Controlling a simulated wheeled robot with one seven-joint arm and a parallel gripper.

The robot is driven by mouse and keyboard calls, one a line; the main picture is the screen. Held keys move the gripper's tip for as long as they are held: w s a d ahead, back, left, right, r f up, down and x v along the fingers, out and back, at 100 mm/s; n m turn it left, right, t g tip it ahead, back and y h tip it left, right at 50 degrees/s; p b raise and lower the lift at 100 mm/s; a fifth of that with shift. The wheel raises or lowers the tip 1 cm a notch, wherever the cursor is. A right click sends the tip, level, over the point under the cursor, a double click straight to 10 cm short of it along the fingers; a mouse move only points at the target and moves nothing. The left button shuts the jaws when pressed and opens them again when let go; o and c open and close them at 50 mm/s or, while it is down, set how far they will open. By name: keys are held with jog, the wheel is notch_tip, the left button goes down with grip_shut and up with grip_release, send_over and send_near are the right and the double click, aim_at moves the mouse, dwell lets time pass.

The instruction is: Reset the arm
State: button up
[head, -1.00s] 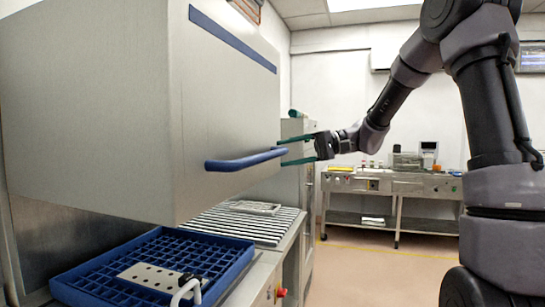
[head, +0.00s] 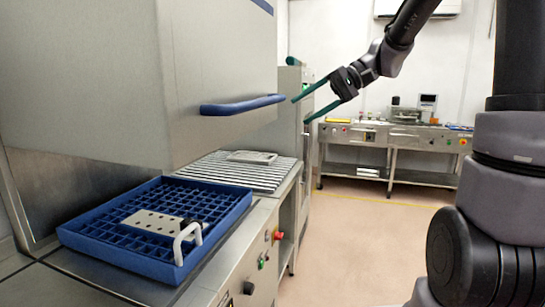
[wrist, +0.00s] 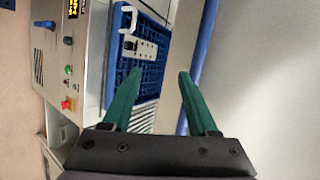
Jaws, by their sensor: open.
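My gripper (head: 299,109) is open and empty, its two green fingers spread apart. In the head view it is in the air just right of the end of the blue handle bar (head: 243,105) on the raised metal hood (head: 140,75). I cannot tell how far apart the bar and the fingers are, but the head view shows a gap.
A slatted surface (head: 240,172) bears a small metal tray (head: 252,156). A steel bench (head: 410,140) stands against the back wall. Open floor (head: 350,240) lies between.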

jog(key=s+d+m+t+h, duration=0.3)
jog(key=s+d+t+h, duration=0.4)
jog(key=s+d, duration=0.7)
jog(key=f+h, duration=0.1)
jog(key=h, duration=0.1)
jog(key=shift+t+h, duration=0.3)
